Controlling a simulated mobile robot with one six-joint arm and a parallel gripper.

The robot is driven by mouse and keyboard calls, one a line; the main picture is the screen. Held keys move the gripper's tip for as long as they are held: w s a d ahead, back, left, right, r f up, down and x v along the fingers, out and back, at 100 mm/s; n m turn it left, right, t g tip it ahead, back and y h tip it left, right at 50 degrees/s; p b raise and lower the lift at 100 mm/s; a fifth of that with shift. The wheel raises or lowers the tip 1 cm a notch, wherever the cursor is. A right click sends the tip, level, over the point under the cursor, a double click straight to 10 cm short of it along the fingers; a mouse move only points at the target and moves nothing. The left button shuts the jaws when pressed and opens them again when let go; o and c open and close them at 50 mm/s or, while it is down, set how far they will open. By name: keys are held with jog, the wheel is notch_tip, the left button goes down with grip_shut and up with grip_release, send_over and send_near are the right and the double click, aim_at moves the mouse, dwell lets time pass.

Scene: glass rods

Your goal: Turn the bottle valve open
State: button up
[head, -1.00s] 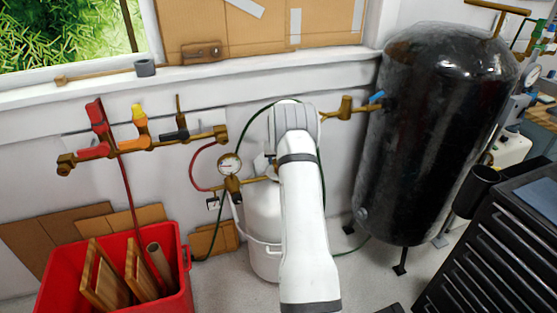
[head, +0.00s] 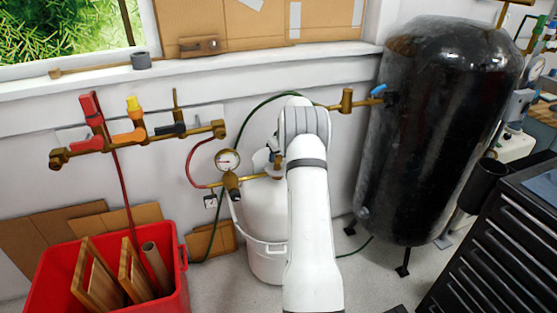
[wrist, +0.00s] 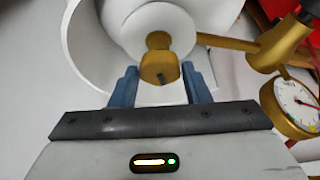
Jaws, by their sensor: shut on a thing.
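The white gas bottle (head: 262,215) stands on the floor by the wall in the head view, partly behind my arm. Its brass valve body (head: 277,161) shows just left of my wrist. The finger contact is partly hidden. In the head view my arm hides most of the gripper.
A pressure gauge (head: 228,160) and brass regulator (head: 231,184) sit left of the valve, close to my gripper in the wrist view. A red hose, green hose and brass manifold (head: 140,143) are further left. A black tank (head: 440,130) stands right, a red crate (head: 175,250) at lower left.

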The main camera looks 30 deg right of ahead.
jog(key=shift+n, duration=0.5)
jog(key=o, duration=1)
jog(key=v, duration=0.7)
jog(key=shift+d+r, duration=0.2)
jog(key=shift+r, duration=0.2)
jog(key=shift+s, duration=0.1)
